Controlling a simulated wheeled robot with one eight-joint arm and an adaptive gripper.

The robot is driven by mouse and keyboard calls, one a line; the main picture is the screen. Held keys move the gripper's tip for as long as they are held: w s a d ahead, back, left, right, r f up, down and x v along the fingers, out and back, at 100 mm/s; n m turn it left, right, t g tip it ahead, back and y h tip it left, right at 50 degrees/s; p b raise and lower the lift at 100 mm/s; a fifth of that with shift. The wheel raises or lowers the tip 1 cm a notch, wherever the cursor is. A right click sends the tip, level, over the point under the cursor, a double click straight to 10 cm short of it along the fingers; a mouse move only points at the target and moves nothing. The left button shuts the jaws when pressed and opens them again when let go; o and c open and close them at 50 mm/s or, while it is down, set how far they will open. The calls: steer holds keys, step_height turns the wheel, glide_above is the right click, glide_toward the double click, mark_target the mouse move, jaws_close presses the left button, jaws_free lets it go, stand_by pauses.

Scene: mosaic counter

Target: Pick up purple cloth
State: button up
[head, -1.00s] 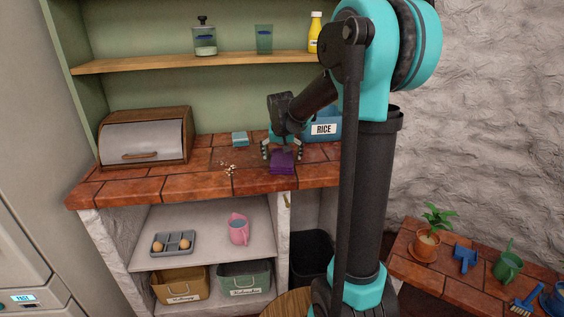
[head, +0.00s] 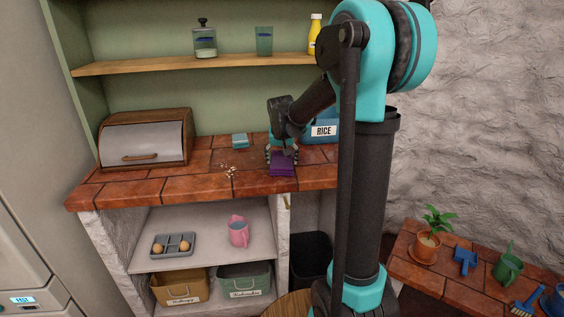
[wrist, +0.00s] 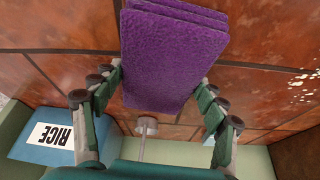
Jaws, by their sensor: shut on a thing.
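The purple cloth (head: 282,166) is a folded, layered stack on the tiled counter near its front edge. In the wrist view the cloth (wrist: 172,52) fills the top middle, its near part between the two green fingers. My gripper (head: 282,154) points down over the cloth's back part. In the wrist view my gripper (wrist: 160,88) is shut on the cloth, with a finger against each side. The cloth appears to rest on the counter; I cannot see any gap beneath it.
A blue rice box (head: 322,130) stands close behind and right of my gripper. A light blue block (head: 240,140) and scattered crumbs (head: 230,172) lie to the left. A bread box (head: 146,138) stands farther left. The shelf above holds a bottle (head: 315,34) and glassware.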

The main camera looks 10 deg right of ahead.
mark_target(282, 159)
steer(key=shift+r, duration=0.1)
step_height(282, 159, up, 20)
stand_by(0.5)
steer(key=o, duration=0.4)
steer(key=shift+c, duration=1.2)
